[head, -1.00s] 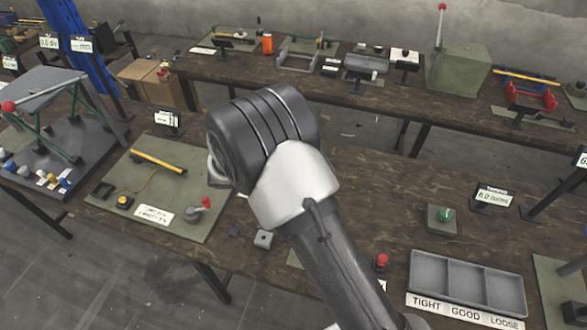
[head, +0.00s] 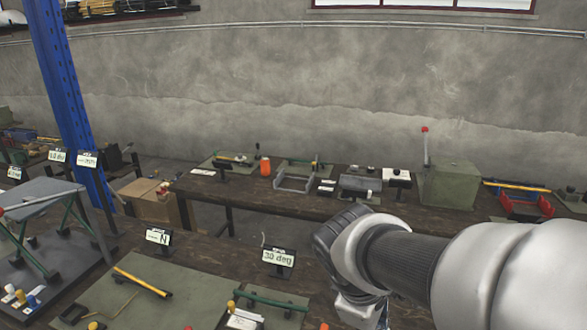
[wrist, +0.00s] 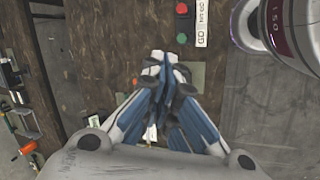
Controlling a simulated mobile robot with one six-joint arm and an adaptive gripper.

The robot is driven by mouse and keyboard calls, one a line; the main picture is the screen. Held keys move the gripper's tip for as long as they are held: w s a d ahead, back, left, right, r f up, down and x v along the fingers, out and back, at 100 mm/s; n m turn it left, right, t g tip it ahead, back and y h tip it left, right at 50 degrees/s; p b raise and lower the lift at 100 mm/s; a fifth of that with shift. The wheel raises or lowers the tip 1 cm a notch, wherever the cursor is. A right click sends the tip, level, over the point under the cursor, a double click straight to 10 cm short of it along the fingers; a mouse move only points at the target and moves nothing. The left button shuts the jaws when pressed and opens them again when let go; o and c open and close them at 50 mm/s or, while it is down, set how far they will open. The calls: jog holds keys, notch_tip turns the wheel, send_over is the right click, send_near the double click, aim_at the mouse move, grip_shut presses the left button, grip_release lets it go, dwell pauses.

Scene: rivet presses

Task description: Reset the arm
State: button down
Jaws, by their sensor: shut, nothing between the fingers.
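My arm reaches in from the right in the head view, above the near workbench, with its wrist bent downward. My gripper hangs at the lower edge of that view and is mostly cut off. In the wrist view my gripper (wrist: 162,75) is shut, its blue-and-white fingers together with nothing between them. It points down over the dark brown bench top (wrist: 110,50). Part of my own arm shows at the upper right of the wrist view.
A "30 deg" display (head: 278,258) and an "N" display (head: 158,237) stand on the near bench, left of my arm. A green mat (head: 160,290) lies there. Behind are a green press box (head: 450,184) and a red bin (head: 527,206). A blue post (head: 70,100) rises at left.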

jog(key=s+f+m+t+y+b, duration=0.1)
jog(key=s+m+t+y+b, duration=0.1)
jog(key=s+m, duration=0.9)
jog(key=s+y+b, duration=0.1)
jog(key=s, duration=0.1)
jog(key=shift+s+b, duration=0.3)
